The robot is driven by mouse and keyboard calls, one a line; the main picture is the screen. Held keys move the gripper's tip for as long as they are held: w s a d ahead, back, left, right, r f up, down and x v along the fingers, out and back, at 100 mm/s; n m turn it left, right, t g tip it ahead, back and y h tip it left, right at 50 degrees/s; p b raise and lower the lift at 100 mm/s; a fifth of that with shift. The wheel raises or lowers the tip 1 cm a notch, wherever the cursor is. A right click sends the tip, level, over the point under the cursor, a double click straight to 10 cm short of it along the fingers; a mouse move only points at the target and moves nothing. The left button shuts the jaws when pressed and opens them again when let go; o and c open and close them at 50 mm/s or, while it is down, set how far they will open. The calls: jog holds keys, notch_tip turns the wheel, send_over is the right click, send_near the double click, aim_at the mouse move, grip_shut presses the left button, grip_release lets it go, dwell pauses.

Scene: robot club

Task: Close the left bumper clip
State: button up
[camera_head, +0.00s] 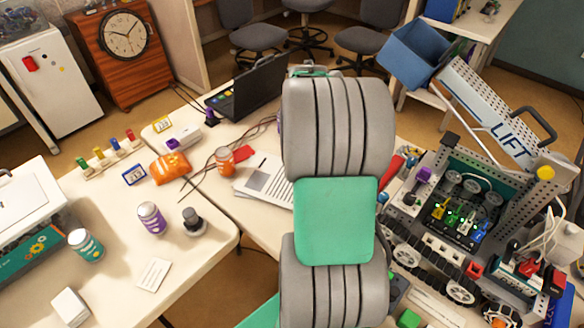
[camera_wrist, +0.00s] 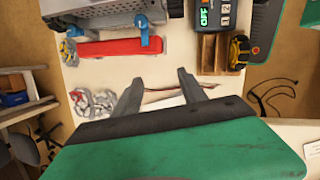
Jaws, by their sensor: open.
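A long red bumper (camera_wrist: 108,48) lies at the front edge of the robot chassis in the wrist view. It also shows as a red piece (camera_head: 392,167) in the head view, partly hidden by my arm. Two blue clips sit along it: one at its left end (camera_wrist: 74,31) and one at its right end (camera_wrist: 147,40). The right one stands across the bumper's end; whether either is closed is too small to tell. My gripper (camera_wrist: 160,90) is open and empty, apart from the bumper, below and right of the right-hand clip. My arm hides it in the head view.
The wheeled robot with a LIFT panel (camera_head: 500,140) stands on the right. A laptop (camera_head: 250,85) stands behind my arm.

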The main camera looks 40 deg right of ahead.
jog(key=w+a+r+t, duration=0.1)
jog(key=w+a, duration=0.2)
jog(key=a, duration=0.4)
jog(key=w+a+r+m+t+b, duration=0.1)
jog(key=w+a+t, duration=0.1)
jog(key=a, duration=0.5)
jog(key=shift+w+r, duration=0.35)
jog(key=shift+w, duration=0.2)
jog(key=shift+d+m, duration=0.1)
jog(key=shift+m, duration=0.2)
